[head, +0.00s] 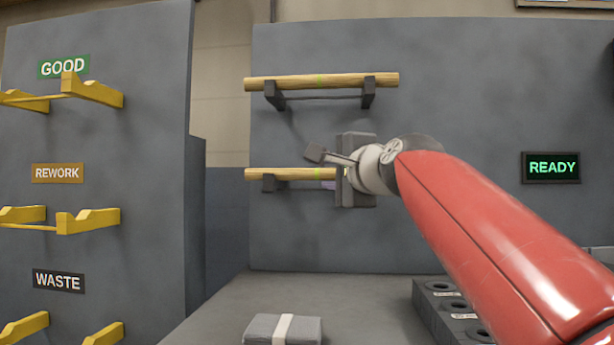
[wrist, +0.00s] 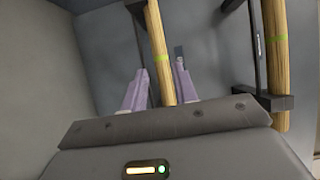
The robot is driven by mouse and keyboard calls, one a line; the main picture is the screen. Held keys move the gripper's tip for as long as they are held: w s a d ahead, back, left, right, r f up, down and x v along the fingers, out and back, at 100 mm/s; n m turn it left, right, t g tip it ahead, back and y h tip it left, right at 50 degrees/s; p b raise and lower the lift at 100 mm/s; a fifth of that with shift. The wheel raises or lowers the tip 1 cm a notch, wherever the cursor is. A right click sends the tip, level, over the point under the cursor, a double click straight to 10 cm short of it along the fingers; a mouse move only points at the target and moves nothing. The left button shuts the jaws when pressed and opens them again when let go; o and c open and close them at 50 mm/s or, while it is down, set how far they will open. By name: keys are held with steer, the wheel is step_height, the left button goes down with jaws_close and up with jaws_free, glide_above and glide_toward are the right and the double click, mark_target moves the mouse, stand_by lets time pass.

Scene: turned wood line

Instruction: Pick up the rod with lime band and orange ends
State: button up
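Two pale wooden rods lie level on dark wall brackets, one above the other. I cannot make out orange ends on either. My gripper (head: 328,180) is at the lower rod and hides its right part. In the wrist view, one rod (wrist: 158,40) with a lime band runs between my two lilac fingers (wrist: 160,88), with narrow gaps showing beside it, so they look open. The other rod (wrist: 275,65) runs outside the fingers, at the right.
Yellow holders stand under the GOOD (head: 63,67), REWORK (head: 57,173) and WASTE (head: 58,280) signs at left. Below are a grey block with a white strip (head: 262,328) and a dark block with holes (head: 432,306). A READY display (head: 551,167) hangs at right.

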mark_target(316, 174)
steer(key=p+x, duration=0.3)
steer(key=x, duration=0.3)
steer(key=shift+w+r, duration=0.1)
steer(key=shift+w, duration=0.2)
steer(key=shift+w+a+p, duration=0.15)
steer(key=shift+w+p, duration=0.15)
steer(key=shift+w, duration=0.1)
jaws_close()
